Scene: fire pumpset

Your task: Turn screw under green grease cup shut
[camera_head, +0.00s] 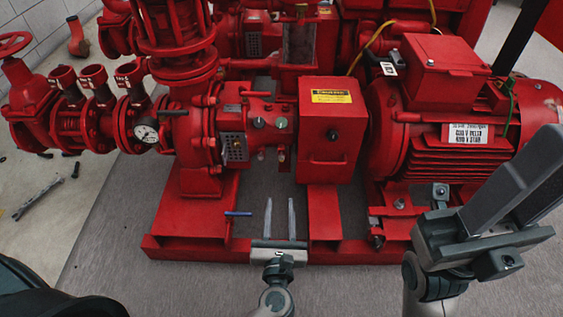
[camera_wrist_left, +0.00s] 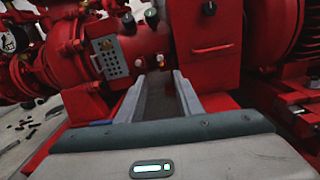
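Two small round grease cups, left (camera_head: 259,122) and right (camera_head: 281,122), sit on the red pump housing. They also show at the top of the left wrist view, left (camera_wrist_left: 128,20) and right (camera_wrist_left: 151,16); their colours are too small to tell firmly. Small pale screws hang below them, left (camera_head: 261,155) and right (camera_head: 281,156); in the left wrist view the right one (camera_wrist_left: 160,61) lies just beyond my fingertips. My left gripper (camera_head: 279,203) is open and empty, its fingers pointing at the pump, apart from the screws. My right gripper (camera_head: 520,175) is raised at the right, close to the camera.
A red box with a yellow label (camera_head: 331,97) stands right of the cups. A motor (camera_head: 465,120) is at the right. A pressure gauge (camera_head: 146,133) and valves are at the left. A blue stick (camera_head: 238,213) lies near the red base frame (camera_head: 195,250). Tools lie on the floor.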

